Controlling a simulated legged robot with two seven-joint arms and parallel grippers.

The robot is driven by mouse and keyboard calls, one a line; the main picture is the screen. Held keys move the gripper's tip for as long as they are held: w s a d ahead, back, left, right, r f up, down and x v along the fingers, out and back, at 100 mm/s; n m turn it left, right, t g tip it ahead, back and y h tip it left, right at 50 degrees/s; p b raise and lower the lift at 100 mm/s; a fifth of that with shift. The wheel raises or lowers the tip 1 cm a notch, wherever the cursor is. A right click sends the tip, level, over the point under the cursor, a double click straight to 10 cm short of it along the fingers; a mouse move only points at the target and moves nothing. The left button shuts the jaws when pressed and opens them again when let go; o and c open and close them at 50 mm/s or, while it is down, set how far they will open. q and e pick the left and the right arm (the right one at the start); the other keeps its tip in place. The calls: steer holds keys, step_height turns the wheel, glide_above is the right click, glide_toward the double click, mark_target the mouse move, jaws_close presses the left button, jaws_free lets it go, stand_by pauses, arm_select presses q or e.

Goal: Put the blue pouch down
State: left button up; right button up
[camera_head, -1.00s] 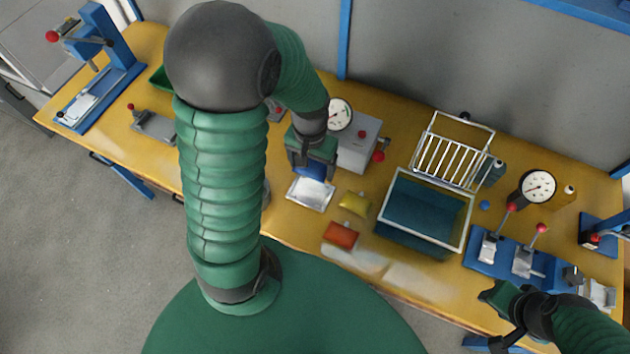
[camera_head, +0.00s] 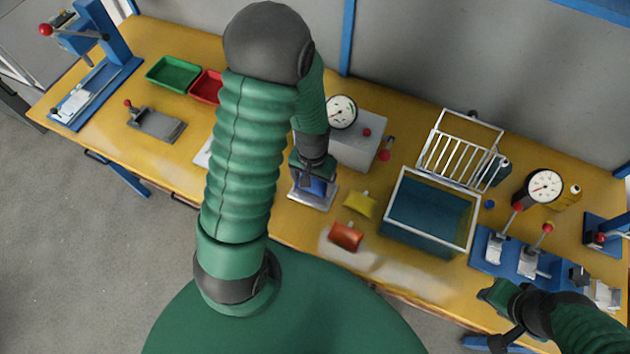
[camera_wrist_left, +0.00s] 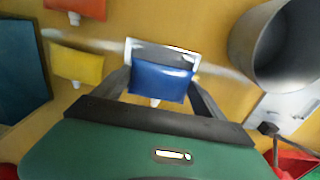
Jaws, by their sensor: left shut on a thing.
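The blue pouch (camera_wrist_left: 160,80) is between the two fingers of my left gripper (camera_wrist_left: 160,88) in the left wrist view. In the head view the left gripper (camera_head: 313,184) points down and partly hides the blue pouch (camera_head: 315,187). A silvery, shallow tray (camera_head: 301,196) lies right under the pouch, and its rim also shows behind the pouch in the wrist view (camera_wrist_left: 160,47). I cannot tell whether the pouch touches the tray. My right gripper (camera_head: 497,318) is at the lower right, over the bench's front edge; its finger gap is unclear.
A yellow pouch (camera_head: 360,203) and an orange-red pouch (camera_head: 346,236) lie right of the tray. A blue-green bin (camera_head: 471,235) with a wire rack (camera_head: 455,150) stands further right. A grey box (camera_head: 362,145) with a dial stands behind. Green (camera_head: 174,74) and red (camera_head: 204,87) bins are at the back left.

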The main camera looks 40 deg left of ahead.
mark_target(313, 182)
arm_select(q)
steer(key=o, duration=1.1)
steer(key=shift+a+f, duration=0.25)
steer(key=shift+o, duration=0.8)
steer(key=shift+d, duration=0.1)
steer(key=shift+d+r, duration=0.2)
steer(key=shift+d, duration=0.15)
steer(key=shift+d+r, duration=0.1)
steer(key=shift+r, duration=0.15)
step_height(313, 182, up, 12)
steer(key=p, duration=0.2)
steer(key=d+r+m+t, duration=0.1)
steer(key=d+m+t, duration=0.1)
steer(key=d, duration=0.7)
steer(key=shift+r+m+t, duration=0.15)
steer(key=shift+m+t, duration=0.15)
steer(key=shift+m, duration=0.5)
arm_select(e)
steer(key=shift+w+a+r, duration=0.1)
steer(key=shift+r, duration=0.7)
arm_select(q)
steer(key=shift+d, duration=0.15)
steer(key=shift+c, duration=0.3)
